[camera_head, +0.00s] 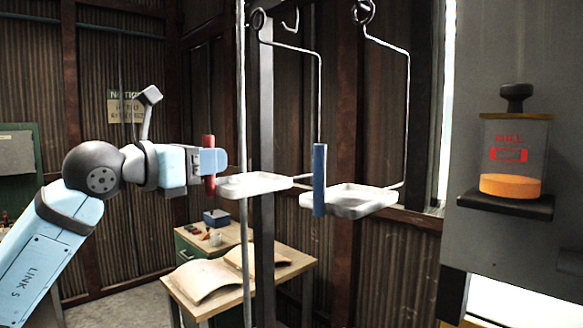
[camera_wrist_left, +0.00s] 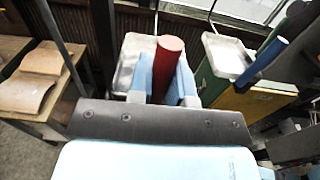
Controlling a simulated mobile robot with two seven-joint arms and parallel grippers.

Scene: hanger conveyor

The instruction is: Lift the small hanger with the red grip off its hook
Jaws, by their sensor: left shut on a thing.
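The hanger with the red grip (camera_head: 208,143) has a small white tray (camera_head: 255,185) and a thin bent wire (camera_head: 320,100) rising to a loop at the top. My left gripper (camera_head: 212,161) is shut on the red grip from the left. In the left wrist view the red grip (camera_wrist_left: 167,62) stands between the two blue fingers (camera_wrist_left: 165,84), with the white tray (camera_wrist_left: 130,58) just beyond. The tray looks about level. Whether the top loop (camera_head: 258,19) still bears on a hook is too small to tell. My right gripper is out of view.
A second hanger with a blue grip (camera_head: 319,180) and white tray (camera_head: 350,201) hangs close on the right. A thin upright pole (camera_head: 242,90) passes close to the red-grip tray. A workbench (camera_head: 222,290) stands below. A grey cabinet with an orange container (camera_head: 512,186) is at the right.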

